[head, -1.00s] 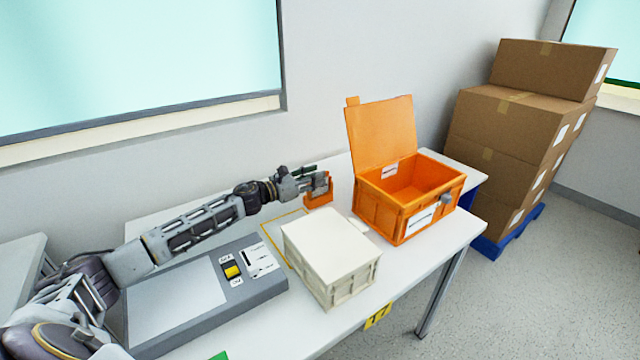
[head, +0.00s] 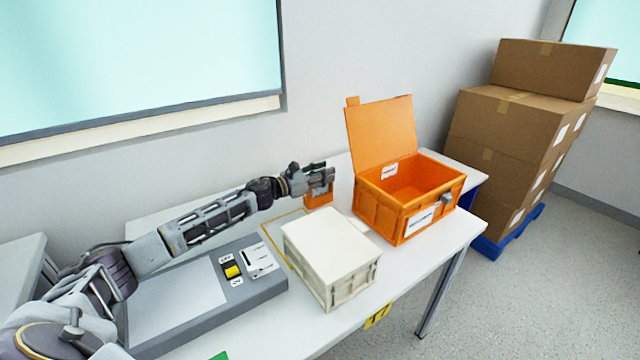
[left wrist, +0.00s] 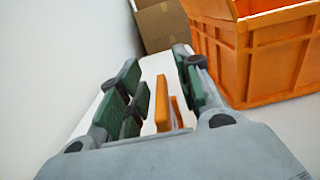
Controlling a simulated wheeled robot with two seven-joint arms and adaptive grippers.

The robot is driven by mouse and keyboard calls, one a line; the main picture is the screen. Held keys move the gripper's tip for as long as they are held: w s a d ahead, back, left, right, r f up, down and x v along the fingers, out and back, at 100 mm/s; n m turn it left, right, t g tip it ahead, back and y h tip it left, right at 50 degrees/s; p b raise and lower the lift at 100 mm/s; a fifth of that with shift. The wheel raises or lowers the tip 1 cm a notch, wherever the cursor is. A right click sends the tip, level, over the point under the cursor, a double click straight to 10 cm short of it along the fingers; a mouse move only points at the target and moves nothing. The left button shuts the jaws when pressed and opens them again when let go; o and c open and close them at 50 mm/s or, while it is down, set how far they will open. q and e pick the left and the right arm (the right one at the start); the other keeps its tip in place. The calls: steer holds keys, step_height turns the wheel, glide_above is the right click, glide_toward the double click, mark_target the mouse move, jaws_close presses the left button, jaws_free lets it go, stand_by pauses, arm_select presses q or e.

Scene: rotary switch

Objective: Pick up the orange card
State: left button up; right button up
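The orange card (left wrist: 162,104) shows as a thin upright slab in the left wrist view, between the fingers of my left gripper (left wrist: 156,72). A second orange piece (left wrist: 177,112), perhaps its holder, stands just to its right. The fingers are apart, with visible gaps beside the card. In the head view, my left gripper (head: 326,175) is over the small orange holder (head: 318,198) on the table and hides its upper part. I cannot tell card from holder there. My right gripper is not in view.
An open orange crate (head: 400,222) stands right of the gripper, its lid upright. A closed cream crate (head: 331,248) is in front. A grey panel (head: 190,298) with a yellow switch (head: 232,271) lies at left on the white table (head: 440,240). The wall is behind.

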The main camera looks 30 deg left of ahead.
arm_select(q)
jaws_close()
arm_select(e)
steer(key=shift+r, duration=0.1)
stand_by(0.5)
arm_select(q)
steer(key=shift+r, duration=0.5)
step_height(320, 180, up, 8)
steer(key=p, duration=0.3)
steer(key=shift+f, duration=0.2)
steer(key=shift+r, duration=0.65)
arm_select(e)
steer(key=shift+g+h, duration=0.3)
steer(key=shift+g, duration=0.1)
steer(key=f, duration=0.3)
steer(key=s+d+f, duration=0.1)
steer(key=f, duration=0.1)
